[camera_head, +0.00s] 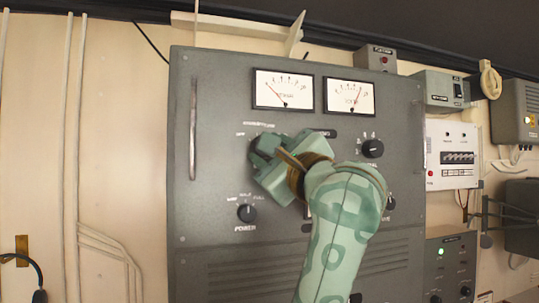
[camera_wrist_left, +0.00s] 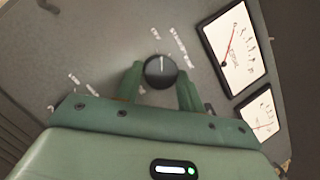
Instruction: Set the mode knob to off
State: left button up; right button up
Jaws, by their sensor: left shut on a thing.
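My left gripper (camera_head: 258,152) is in front of the upper left of the grey panel, hiding the knob there and its name label in the head view. In the left wrist view that round black knob (camera_wrist_left: 160,72) sits between the two green fingers of the gripper (camera_wrist_left: 160,88), which are shut on it. That the knob is the mode knob cannot be read. My right gripper is not in view.
The grey panel (camera_head: 210,100) carries two white meters (camera_head: 284,90) (camera_head: 348,95), a power knob (camera_head: 246,212) at lower left and another knob (camera_head: 372,148) at right. A vertical handle (camera_head: 193,128) stands on the left edge. Small boxes hang on the wall at right.

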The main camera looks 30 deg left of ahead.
pick_arm(q)
jog(key=shift+n, duration=0.4)
jog(key=o, duration=1)
jog(key=shift+c, duration=0.2)
jog(key=shift+d, duration=0.1)
jog(key=b+v, duration=0.3)
jog(key=v, duration=1.3)
jog(key=shift+d, duration=0.15)
